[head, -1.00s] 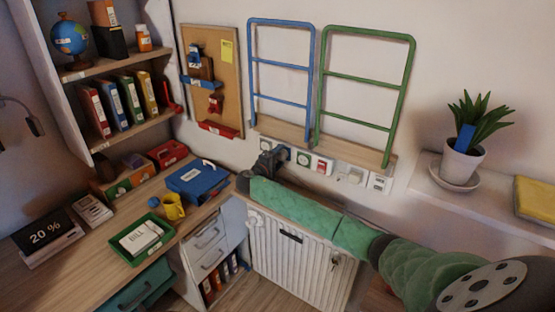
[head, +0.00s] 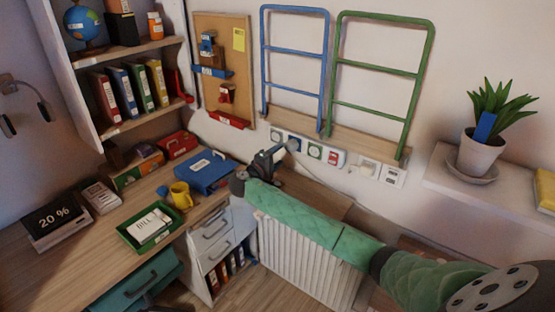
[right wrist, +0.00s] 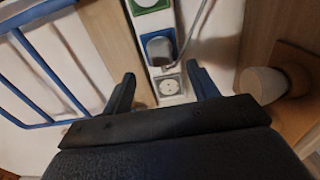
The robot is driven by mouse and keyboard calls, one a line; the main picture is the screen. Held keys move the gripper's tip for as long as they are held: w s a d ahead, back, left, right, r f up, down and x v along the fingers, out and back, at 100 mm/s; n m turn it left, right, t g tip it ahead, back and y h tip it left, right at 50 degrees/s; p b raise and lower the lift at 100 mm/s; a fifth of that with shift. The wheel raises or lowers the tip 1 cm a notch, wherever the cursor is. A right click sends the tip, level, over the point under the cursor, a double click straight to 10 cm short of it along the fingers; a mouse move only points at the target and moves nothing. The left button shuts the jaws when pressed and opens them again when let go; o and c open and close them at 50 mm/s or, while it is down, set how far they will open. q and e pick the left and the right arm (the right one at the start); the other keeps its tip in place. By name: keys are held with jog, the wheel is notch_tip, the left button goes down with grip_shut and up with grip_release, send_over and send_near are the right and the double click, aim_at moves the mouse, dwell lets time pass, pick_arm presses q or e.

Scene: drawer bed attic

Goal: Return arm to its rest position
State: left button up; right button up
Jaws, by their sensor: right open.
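My right arm, in a green quilted sleeve, reaches from the lower right of the head view toward the wall. Its dark right gripper (head: 280,153) is just in front of the left part of a socket strip (head: 315,151). In the right wrist view the two fingers (right wrist: 161,84) are spread apart with nothing between them. A socket (right wrist: 169,86) of the strip shows beyond the gap, with a blue-framed switch or socket (right wrist: 159,47) above it. I cannot tell whether a fingertip touches the strip. My left gripper is not in view.
The desk (head: 85,262) at left holds a blue binder (head: 207,172), a yellow mug (head: 181,195) and a green tray (head: 128,236). A white radiator (head: 300,262) stands below the arm. A potted plant (head: 480,153) sits on the right ledge. Blue and green rails hang above the strip.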

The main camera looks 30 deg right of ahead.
dwell(0.5)
jog(key=w+a+f+n+t+y, duration=0.2)
jog(key=w+a+f+t+y, duration=0.25)
jog(key=w+y, duration=0.25)
jog(key=s+a+f+m+g+y, duration=0.15)
jog(key=s+a+f+y, duration=0.4)
jog(key=f, duration=0.75)
jog(key=s+a+f+g+y, duration=0.2)
jog(key=s+a+f+y, duration=0.1)
jog(key=s+a+f, duration=0.75)
jog(key=s+a+f+m+g+y, duration=0.1)
jog(key=s+a+f+m+g, duration=0.2)
jog(key=s+f, duration=1.35)
jog(key=s+a+f+g, duration=0.1)
jog(key=s+f, duration=0.3)
jog(key=s, duration=0.5)
jog(key=s+a+f+g, duration=0.1)
jog(key=s+f, duration=0.3)
jog(key=s, duration=0.6)
jog(key=s+a+f+g, duration=0.1)
jog(key=s+a+f, duration=0.2)
jog(key=s, duration=0.6)
jog(key=shift+s+a+f+g+y, duration=0.15)
jog(key=shift+s+f+g+y, duration=0.15)
jog(key=shift+f, duration=0.65)
